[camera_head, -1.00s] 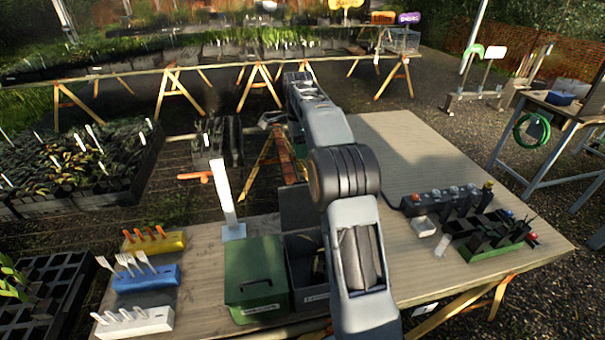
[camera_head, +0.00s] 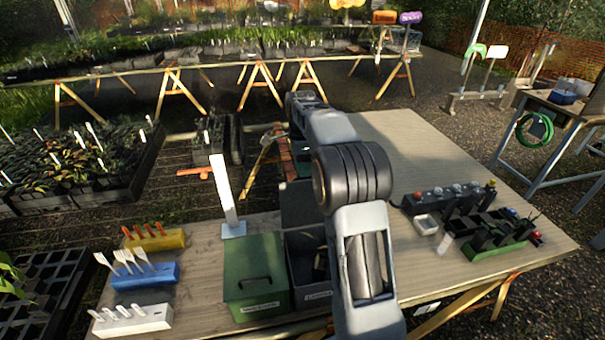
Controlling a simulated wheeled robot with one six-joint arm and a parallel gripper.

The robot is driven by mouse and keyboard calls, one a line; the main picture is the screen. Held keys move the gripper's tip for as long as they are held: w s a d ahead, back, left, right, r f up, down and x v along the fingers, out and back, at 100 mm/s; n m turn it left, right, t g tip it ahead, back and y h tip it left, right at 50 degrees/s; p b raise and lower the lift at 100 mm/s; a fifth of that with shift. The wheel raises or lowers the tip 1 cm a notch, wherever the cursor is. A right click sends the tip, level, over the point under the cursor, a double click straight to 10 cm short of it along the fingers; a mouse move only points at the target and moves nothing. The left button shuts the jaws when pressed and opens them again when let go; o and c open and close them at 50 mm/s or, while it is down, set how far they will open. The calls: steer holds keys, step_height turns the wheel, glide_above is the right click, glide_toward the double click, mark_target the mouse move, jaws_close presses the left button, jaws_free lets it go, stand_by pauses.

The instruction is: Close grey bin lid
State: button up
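The grey bin (camera_head: 308,291) stands at the front of the wooden table, right beside a closed green bin (camera_head: 257,277). It is open, with some dark and pale contents showing inside. Its dark grey lid (camera_head: 297,204) stands raised at the bin's back edge. My arm passes in front of the bin's right side and hides part of the bin and lid. The arm reaches away over the table, and my gripper cannot be made out beyond it.
A white upright marker on a base (camera_head: 233,229) stands behind the green bin. Yellow (camera_head: 155,241), blue (camera_head: 146,277) and white (camera_head: 132,319) tool blocks line the left. A grey rack (camera_head: 447,197) and green tray (camera_head: 493,250) sit right. The table's far part (camera_head: 400,140) is clear.

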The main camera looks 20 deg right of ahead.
mark_target(307, 199)
steer(key=shift+s+f, duration=0.2)
steer(key=shift+f, duration=0.85)
jaws_close()
